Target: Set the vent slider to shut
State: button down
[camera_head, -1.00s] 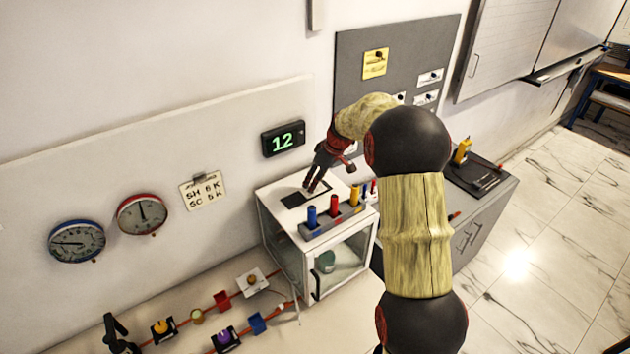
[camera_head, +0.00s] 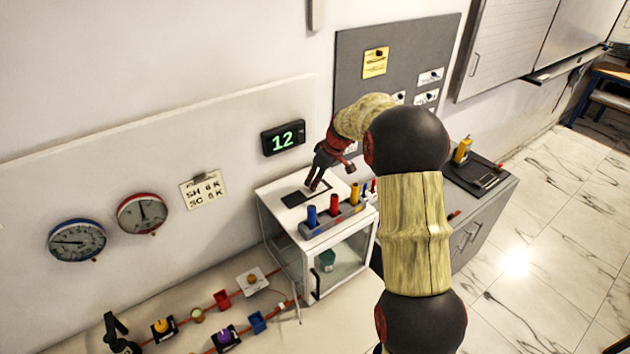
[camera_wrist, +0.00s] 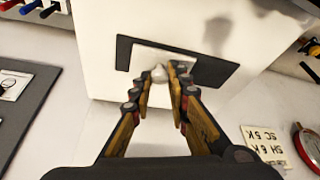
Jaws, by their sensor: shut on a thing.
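The vent on top of the white glass-fronted case (camera_head: 272,198) has a dark plate (camera_head: 293,201). In the wrist view the vent shows as a black plate (camera_wrist: 212,73) with a pale sliding part (camera_wrist: 146,57) that carries a small light knob (camera_wrist: 160,73). My gripper (camera_head: 314,187) reaches down onto the vent. In the wrist view my gripper (camera_wrist: 166,75) has its fingertips on either side of the knob and is shut on it. The fingers partly hide the plate and the slider's right end.
A rack of coloured pegs (camera_head: 333,222) stands on the case just in front of the vent. A digital display (camera_head: 283,138) reading 12 hangs on the wall behind. Two gauges (camera_head: 77,241) and a note card (camera_head: 203,190) are on the wall at left.

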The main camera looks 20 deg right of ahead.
dwell(0.5)
jog(key=a+b, duration=0.1)
jog(key=a, duration=0.2)
jog(key=s+a+b, duration=0.1)
jog(key=a+b, duration=0.1)
jog(key=a, duration=0.2)
jog(key=shift+s, duration=0.2)
jog(key=c, duration=1.8)
grip_release()
jog(key=shift+a, duration=0.25)
jog(key=shift+o, duration=0.4)
jog(key=shift+d, duration=0.1)
